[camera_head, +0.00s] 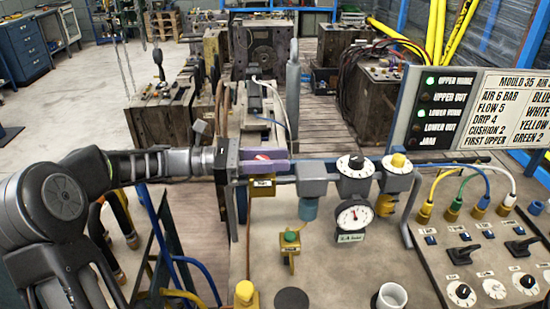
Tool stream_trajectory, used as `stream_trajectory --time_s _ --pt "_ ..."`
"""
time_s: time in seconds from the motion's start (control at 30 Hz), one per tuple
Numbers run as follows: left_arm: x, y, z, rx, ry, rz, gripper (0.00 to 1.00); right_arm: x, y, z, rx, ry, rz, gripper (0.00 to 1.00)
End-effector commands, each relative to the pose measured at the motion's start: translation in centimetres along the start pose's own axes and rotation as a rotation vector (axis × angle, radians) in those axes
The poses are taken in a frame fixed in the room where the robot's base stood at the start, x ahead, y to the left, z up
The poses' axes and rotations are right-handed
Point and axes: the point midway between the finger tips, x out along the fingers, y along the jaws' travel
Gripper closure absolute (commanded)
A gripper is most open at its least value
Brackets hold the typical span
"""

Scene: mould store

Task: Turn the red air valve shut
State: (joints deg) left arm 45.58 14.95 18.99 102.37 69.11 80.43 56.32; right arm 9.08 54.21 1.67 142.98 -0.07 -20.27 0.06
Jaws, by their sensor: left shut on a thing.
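My left gripper (276,160) reaches in from the left, level, with its purple fingers at the left end of the air line on the bench. It is shut on the red air valve (262,157). Only a small patch of the red handle shows between the fingers; the rest is hidden. Below the fingers is a yellow block with a small label (262,187). How far the handle is turned I cannot tell. My right gripper is not in view.
Right of the valve are a grey unit with a blue bowl (308,208), a black-knobbed regulator (355,165), a round gauge (354,217) and a yellow-knobbed unit (399,165). A green button (291,237) stands in front. A lamp board (437,110) and switch panel (480,258) are at right.

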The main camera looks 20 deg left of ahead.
Motion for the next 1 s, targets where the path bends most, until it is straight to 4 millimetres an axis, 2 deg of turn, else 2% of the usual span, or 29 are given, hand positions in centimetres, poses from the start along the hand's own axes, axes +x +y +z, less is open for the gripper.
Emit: stream_trajectory --time_s 0.13,0.17,0.4,0.77,0.87,1.0 --pt "0.1 -0.1 -0.1 -0.001 0.001 -0.001 1.0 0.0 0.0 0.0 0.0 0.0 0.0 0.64" --pt "0.1 -0.1 -0.1 -0.001 0.001 -0.001 0.68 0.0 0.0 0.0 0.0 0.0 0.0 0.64" --pt "0.0 0.0 0.0 -0.001 0.001 0.0 0.49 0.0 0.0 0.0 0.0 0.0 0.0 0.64" --pt "0.0 0.0 0.4 0.001 0.0 0.001 0.47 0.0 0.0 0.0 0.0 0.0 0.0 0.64" --pt "0.0 0.0 1.3 0.004 0.001 0.001 0.47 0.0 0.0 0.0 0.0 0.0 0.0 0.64" --pt "0.0 0.0 3.5 0.005 0.001 0.003 0.47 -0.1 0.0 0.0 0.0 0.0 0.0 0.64"
